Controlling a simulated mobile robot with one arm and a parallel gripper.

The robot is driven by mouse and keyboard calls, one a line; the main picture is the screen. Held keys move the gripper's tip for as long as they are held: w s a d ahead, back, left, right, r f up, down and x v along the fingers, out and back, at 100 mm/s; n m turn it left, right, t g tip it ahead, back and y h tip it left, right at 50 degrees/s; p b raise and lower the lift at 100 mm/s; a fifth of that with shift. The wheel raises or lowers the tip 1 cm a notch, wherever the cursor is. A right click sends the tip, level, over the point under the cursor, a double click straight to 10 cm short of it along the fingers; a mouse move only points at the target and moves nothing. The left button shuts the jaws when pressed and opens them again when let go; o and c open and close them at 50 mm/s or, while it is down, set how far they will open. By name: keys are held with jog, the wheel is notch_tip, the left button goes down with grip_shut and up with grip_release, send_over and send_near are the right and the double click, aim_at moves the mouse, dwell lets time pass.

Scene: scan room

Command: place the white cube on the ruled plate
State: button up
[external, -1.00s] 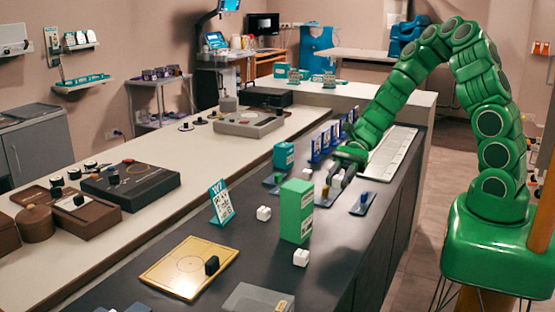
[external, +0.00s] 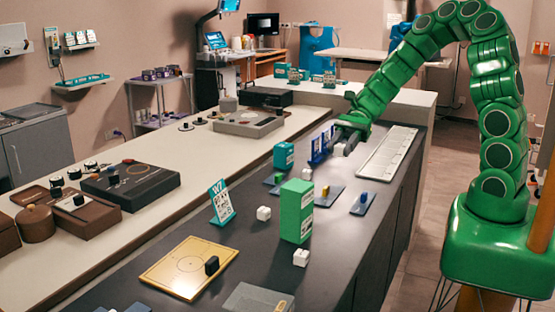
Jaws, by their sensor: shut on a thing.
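My gripper (external: 348,143) is above the dark counter, near its far end. It is shut on a small white cube (external: 339,150), which shows just below the fingers. The ruled plate (external: 390,152) is a long pale strip with lines, lying on the counter to the right of my gripper. The cube is to the left of the plate and apart from it. The fingers are small here and partly hidden by the green wrist.
Blue upright holders (external: 320,146) stand close to the left of my gripper. A green box (external: 296,211), other white cubes (external: 264,213) and (external: 301,258), a teal box (external: 284,155) and small blue mats (external: 363,203) occupy the nearer counter. A tan board (external: 188,267) lies in front.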

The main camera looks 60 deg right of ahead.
jog(key=w+a, duration=0.4)
jog(key=a, duration=0.6)
jog(key=w+a+n+g, duration=0.1)
jog(key=w+a, duration=0.2)
jog(key=a, duration=0.7)
jog(key=w+a, duration=0.4)
jog(key=a, duration=0.6)
send_over(191, 263)
jog(key=s, duration=0.1)
jog(key=f, duration=1.3)
jog(key=shift+s+d, duration=0.15)
jog(key=shift+d, duration=0.2)
jog(key=shift+w+a+f, duration=0.25)
jog(key=shift+w+f, duration=0.25)
jog(key=shift+f, duration=0.1)
jog(key=shift+f, duration=0.1)
jog(key=shift+w+a+f, duration=0.1)
jog(key=shift+a+f, duration=0.05)
jog(key=shift+f, duration=1.5)
